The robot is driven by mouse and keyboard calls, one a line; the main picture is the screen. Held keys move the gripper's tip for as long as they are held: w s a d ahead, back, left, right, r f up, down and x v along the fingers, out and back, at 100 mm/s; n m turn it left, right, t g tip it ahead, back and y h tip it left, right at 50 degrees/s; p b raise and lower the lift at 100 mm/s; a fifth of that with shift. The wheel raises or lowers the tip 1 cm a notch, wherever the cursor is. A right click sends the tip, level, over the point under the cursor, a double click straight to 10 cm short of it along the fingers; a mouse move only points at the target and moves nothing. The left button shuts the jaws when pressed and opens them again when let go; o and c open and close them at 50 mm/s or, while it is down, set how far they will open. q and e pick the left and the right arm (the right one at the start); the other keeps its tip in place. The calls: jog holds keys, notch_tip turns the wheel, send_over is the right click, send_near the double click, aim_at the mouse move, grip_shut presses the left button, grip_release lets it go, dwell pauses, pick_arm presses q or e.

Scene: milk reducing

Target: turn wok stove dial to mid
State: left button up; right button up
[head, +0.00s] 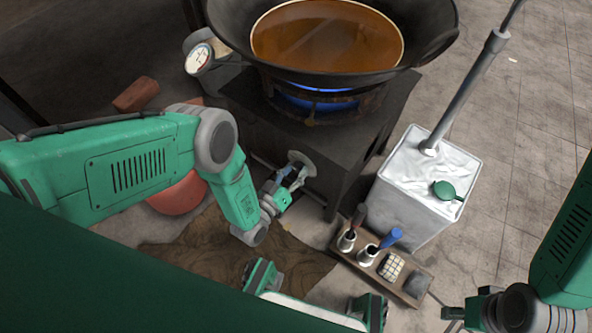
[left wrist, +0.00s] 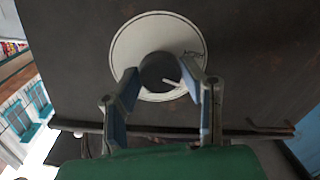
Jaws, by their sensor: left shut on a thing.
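The stove dial (head: 303,160) is on the front face of the dark wok stove (head: 330,150). In the left wrist view its round white plate (left wrist: 125,50) surrounds a dark knob (left wrist: 158,72). A light pointer line on the knob points to the lower right in that view, and small lettering is at the plate's upper right. My left gripper (head: 290,178) is shut on the knob, with its fingers (left wrist: 167,83) on either side. My right gripper (head: 455,313) is at the lower right, away from the stove, and its opening is unclear.
A black wok (head: 235,35) of amber liquid (head: 325,38) sits over a blue flame (head: 315,100). A white container (head: 405,215) with a green-capped top stands right of the stove.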

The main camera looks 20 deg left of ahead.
pick_arm(q)
jog(key=shift+d+n, duration=0.15)
jog(key=shift+n, duration=0.35)
jog(key=o, duration=1.1)
jog(key=shift+o, duration=0.2)
jog(key=shift+s, duration=0.25)
jog(key=v, duration=1.1)
jog(key=shift+s, duration=0.3)
